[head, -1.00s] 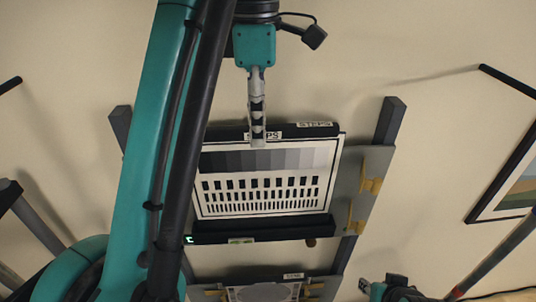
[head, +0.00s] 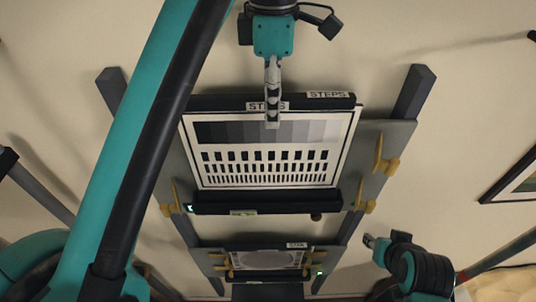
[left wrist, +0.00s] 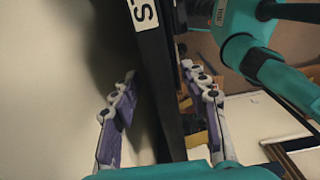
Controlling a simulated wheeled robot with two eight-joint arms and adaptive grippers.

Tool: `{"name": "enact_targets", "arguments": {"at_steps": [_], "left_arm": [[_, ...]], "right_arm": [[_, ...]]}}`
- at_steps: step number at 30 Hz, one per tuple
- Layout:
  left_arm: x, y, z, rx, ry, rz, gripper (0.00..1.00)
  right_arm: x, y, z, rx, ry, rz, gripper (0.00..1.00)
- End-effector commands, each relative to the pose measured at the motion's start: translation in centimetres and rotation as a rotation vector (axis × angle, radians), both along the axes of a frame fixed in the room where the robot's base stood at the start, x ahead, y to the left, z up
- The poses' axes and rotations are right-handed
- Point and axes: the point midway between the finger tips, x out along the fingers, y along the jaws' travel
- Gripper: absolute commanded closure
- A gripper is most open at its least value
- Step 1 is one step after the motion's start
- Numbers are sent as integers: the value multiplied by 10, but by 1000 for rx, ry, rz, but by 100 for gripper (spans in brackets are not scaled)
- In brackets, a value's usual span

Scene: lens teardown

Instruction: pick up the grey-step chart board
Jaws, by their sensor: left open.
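The grey-step chart board (head: 258,175) is a white panel with a dark-to-light grey strip and rows of black bars. It stands on a sloped grey rack, its lower edge at a black ledge. My left gripper (head: 272,118) is at its top edge, fingers overlapping the edge near a STEPS label. In the left wrist view the open fingers (left wrist: 160,72) lie on either side of a dark upright edge, with gaps visible; whether they touch it I cannot tell. My right gripper (head: 372,243) is low at the right, far from the board; its finger state is unclear.
The black ledge (head: 265,203) runs under the board. Yellow clips (head: 382,158) sit on the grey rack panel (head: 389,137). A lower panel with a round grey pattern (head: 264,259) stands beneath. A framed picture (head: 514,180) is at the right. The wall around the rack is mostly clear.

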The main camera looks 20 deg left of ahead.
Motion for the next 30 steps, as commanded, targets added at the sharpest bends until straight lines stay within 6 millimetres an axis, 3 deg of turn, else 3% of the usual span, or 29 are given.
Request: {"name": "enact_targets", "arguments": {"at_steps": [9,15,30], "left_arm": [[0,0,-6,0,0,0,55],[0,0,-6,0,0,0,100],[0,1,-5,0,0,0,100]], "right_arm": [[0,0,0,0,0,0,63],[0,0,0,0,0,0,63],[0,0,1,0,0,0,63]]}}
